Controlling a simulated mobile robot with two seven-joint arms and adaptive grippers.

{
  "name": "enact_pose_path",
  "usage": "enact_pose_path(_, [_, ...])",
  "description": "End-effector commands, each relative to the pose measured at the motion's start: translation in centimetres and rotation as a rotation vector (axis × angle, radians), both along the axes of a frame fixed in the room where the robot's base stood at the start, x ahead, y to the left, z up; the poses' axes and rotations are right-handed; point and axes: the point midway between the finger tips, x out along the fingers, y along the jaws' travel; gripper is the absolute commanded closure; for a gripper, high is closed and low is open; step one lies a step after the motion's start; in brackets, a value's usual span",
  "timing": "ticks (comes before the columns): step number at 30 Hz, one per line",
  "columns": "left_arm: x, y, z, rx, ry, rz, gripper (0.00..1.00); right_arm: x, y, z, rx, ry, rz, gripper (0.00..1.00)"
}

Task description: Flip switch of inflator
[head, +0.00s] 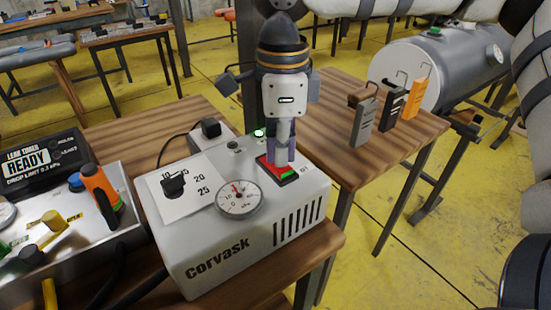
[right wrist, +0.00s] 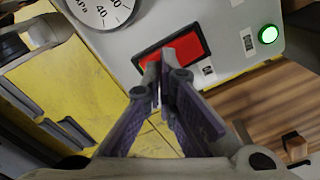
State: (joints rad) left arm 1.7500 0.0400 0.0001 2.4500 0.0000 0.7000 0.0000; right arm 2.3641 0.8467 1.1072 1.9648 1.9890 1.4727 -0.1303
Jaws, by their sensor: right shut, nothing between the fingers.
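The inflator (head: 185,258) is a light grey box marked Corvask on a wooden table. On its top are a red rocker switch (head: 268,163) in a black frame, a round gauge (head: 238,197), a black knob (head: 174,185) and a lit green lamp (head: 258,133). A small green part shows at the switch's near side. My right gripper (head: 280,163) points down at the switch, fingers shut and empty. In the right wrist view its fingertips (right wrist: 160,76) overlap the edge of the red switch (right wrist: 186,48); I cannot tell whether they touch. My left gripper is not in view.
A leak timer box (head: 45,160) reading READY and a metal panel (head: 125,240) with coloured valves stand at the left. A grey tank (head: 450,65) is behind.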

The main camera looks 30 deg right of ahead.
Motion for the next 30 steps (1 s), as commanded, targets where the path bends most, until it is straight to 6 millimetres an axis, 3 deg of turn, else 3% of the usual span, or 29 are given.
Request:
enact_pose_path(25, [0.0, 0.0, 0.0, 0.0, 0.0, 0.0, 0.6, 0.0, 0.0, -1.3, 0.0, 0.002, -0.001, 1.0])
enact_pose_path(30, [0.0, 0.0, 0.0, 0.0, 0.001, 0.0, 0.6, 0.0, 0.0, -0.3, -0.001, 0.0, 0.0, 1.0])
